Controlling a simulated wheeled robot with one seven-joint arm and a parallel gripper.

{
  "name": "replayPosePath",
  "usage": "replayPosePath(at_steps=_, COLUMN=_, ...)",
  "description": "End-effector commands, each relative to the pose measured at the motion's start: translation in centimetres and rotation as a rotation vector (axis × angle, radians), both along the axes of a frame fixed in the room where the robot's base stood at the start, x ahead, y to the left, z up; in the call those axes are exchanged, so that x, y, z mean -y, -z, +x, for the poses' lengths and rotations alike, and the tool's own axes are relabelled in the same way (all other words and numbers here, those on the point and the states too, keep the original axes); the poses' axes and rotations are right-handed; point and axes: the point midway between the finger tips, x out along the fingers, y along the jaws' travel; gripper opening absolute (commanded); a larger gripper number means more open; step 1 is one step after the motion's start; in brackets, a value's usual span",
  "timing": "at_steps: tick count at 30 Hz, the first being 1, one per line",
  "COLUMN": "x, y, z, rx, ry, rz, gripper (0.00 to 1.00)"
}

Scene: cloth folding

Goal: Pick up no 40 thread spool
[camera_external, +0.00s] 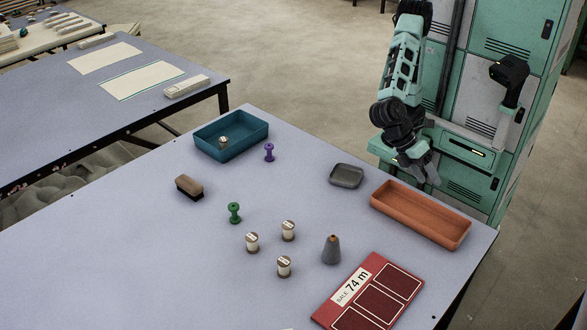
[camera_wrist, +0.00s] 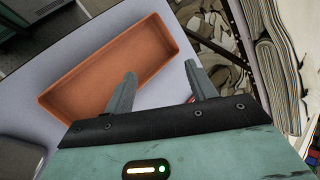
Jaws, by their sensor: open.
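Three white thread spools with brown ends stand upright on the table: one at the back right (camera_external: 288,231), one at the left (camera_external: 252,243) and one nearest the camera (camera_external: 284,267). Another similar spool (camera_external: 223,143) is inside the teal tray. The labels are too small to read, so I cannot tell which is no 40. My gripper (camera_external: 422,172) is up at the table's far right side, beyond the orange tray and well away from the spools. The wrist view shows its two fingers (camera_wrist: 161,78) apart and empty. No spool shows in that view.
The orange tray (camera_external: 400,222) and a small grey tray (camera_external: 346,184) lie between my gripper and the spools. A grey cone (camera_external: 332,251) and a red card (camera_external: 318,311) are close to the spools. Green (camera_external: 234,212) and purple (camera_external: 269,152) bobbins, a brush (camera_external: 189,190) and the teal tray (camera_external: 207,151) stand farther left.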

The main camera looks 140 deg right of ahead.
Motion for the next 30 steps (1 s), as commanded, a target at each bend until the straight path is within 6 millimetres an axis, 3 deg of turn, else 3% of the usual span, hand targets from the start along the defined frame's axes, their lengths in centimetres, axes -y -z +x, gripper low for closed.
replayPosePath(at_steps=1, x=0.8, y=0.0, z=3.7, rx=-0.077, ry=0.153, rz=0.081, gripper=0.56)
replayPosePath(at_steps=5, x=4.4, y=-0.7, z=13.5, rx=-0.270, ry=0.559, rz=0.339, gripper=0.56)
replayPosePath(at_steps=6, x=6.3, y=-0.8, z=16.6, rx=-0.325, ry=0.681, rz=0.426, gripper=0.56)
replayPosePath(at_steps=8, x=10.0, y=-1.0, z=20.8, rx=-0.402, ry=0.854, rz=0.558, gripper=0.56)
replayPosePath(at_steps=9, x=12.7, y=-1.0, z=23.3, rx=-0.448, ry=0.960, rz=0.645, gripper=0.56)
replayPosePath(at_steps=12, x=19.4, y=-0.7, z=28.1, rx=-0.539, ry=1.175, rz=0.841, gripper=0.56)
replayPosePath(at_steps=15, x=25.3, y=-0.3, z=30.8, rx=-0.599, ry=1.326, rz=0.999, gripper=0.56)
replayPosePath(at_steps=20, x=32.7, y=0.7, z=33.1, rx=-0.662, ry=1.487, rz=1.189, gripper=0.56)
replayPosePath(at_steps=24, x=32.2, y=3.8, z=33.1, rx=-0.669, ry=1.484, rz=1.185, gripper=0.56)
replayPosePath(at_steps=30, x=32.2, y=6.4, z=33.1, rx=-0.663, ry=1.482, rz=1.182, gripper=0.56)
